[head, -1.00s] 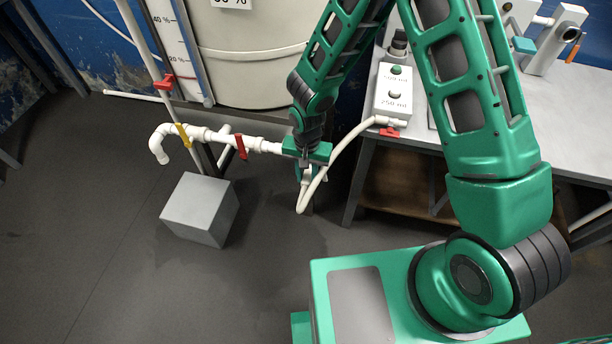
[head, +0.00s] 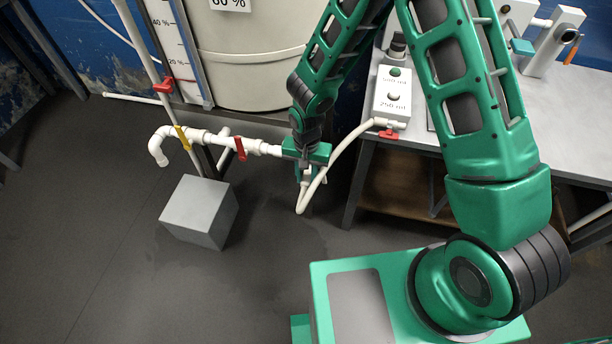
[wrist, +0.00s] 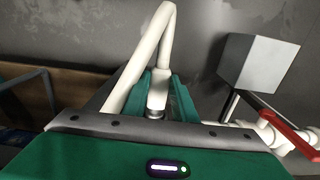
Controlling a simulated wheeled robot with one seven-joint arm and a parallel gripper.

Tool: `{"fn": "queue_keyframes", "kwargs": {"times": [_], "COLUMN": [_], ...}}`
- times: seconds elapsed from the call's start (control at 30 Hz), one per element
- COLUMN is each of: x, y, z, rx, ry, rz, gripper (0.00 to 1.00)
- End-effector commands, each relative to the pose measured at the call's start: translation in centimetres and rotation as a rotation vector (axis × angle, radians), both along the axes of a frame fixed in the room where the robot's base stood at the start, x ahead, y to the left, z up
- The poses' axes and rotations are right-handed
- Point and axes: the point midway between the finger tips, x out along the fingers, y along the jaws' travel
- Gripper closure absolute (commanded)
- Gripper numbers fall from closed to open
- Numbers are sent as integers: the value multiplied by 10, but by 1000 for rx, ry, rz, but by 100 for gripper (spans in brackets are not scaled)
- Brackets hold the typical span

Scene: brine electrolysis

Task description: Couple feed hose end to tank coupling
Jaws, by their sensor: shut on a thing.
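The cream feed hose (head: 341,150) runs from the dosing box and loops down and back up to my gripper (head: 304,176). In the wrist view, my gripper (wrist: 160,88) is shut on the hose end (wrist: 157,93), a pale sleeve with a metallic tip between the green fingers. The tank's white outlet pipe (head: 264,147) with a red-handled valve (head: 240,148) points right toward my gripper. The green gripper body covers the pipe's far end in the head view, so I cannot tell whether the hose end touches the coupling.
The tank (head: 250,60) stands behind the pipe. A grey block (head: 199,212) sits below it, and a yellow-handled valve (head: 182,137) is at the left. The dosing box (head: 393,92) is on the workbench (head: 560,125) at the right.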

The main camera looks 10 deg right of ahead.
Motion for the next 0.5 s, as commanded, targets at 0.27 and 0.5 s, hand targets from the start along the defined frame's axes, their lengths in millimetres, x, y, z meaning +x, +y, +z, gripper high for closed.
{"fn": "queue_keyframes", "kwargs": {"times": [0.27,0.5], "x": [6,9], "y": [-2,-3], "z": [0,0], "rx": [1,1], "ry": [-1,-1], "rz": [0,0], "gripper": [100,100]}}
